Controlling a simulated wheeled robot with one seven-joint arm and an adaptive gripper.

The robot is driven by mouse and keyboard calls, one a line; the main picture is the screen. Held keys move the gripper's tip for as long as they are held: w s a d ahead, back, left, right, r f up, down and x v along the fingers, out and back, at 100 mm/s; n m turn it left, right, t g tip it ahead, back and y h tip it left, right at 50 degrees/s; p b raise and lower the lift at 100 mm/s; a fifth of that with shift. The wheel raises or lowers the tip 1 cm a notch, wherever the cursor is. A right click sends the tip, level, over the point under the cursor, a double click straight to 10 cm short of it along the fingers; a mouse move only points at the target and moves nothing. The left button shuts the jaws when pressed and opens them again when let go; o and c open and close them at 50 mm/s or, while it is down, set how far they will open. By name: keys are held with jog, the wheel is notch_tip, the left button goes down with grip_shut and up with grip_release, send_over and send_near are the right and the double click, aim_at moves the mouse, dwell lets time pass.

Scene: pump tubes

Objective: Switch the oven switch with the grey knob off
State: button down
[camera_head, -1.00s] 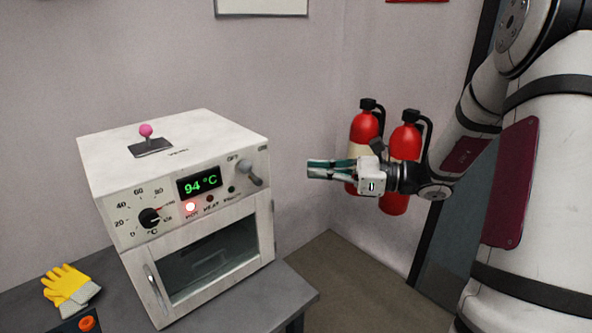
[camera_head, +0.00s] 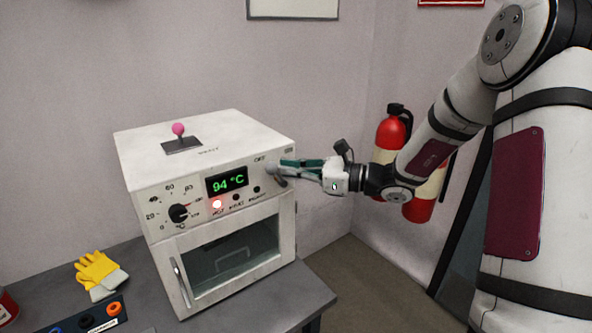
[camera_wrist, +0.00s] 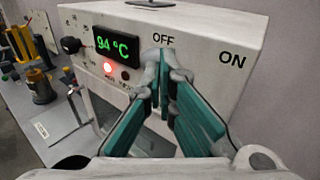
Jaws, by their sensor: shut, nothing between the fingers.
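The white oven (camera_head: 205,150) stands on a grey table at the centre left in the head view. Its grey-knobbed switch (camera_head: 271,170) is on the upper right of the front panel. In the wrist view the OFF label (camera_wrist: 163,40) is above the fingertips and the ON label (camera_wrist: 232,60) is to the right. My gripper (camera_head: 286,168) is shut and empty, with its teal fingers at the right end of the panel, close to the switch. In the wrist view the fingers (camera_wrist: 162,75) largely cover the switch; I cannot tell whether they touch it.
The oven display reads 94 °C and a red lamp (camera_head: 217,204) glows. A pink-knobbed lever (camera_head: 178,129) stands on the oven top. A black dial (camera_head: 180,213) is at the panel's left. Yellow gloves (camera_head: 97,270) lie on the table. Red fire extinguishers (camera_head: 390,132) are behind my arm.

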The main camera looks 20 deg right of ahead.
jog(key=shift+s+a+r+n+g+h+p, duration=0.2)
jog(key=shift+a+n+g+h+p, duration=0.15)
jog(key=shift+a+n+p, duration=0.2)
jog(key=shift+s+a+n+h, duration=0.1)
jog(key=shift+a+n+h, duration=0.05)
jog(key=shift+n+h, duration=0.2)
jog(key=shift+f+n, duration=0.25)
jog(key=shift+n, duration=0.05)
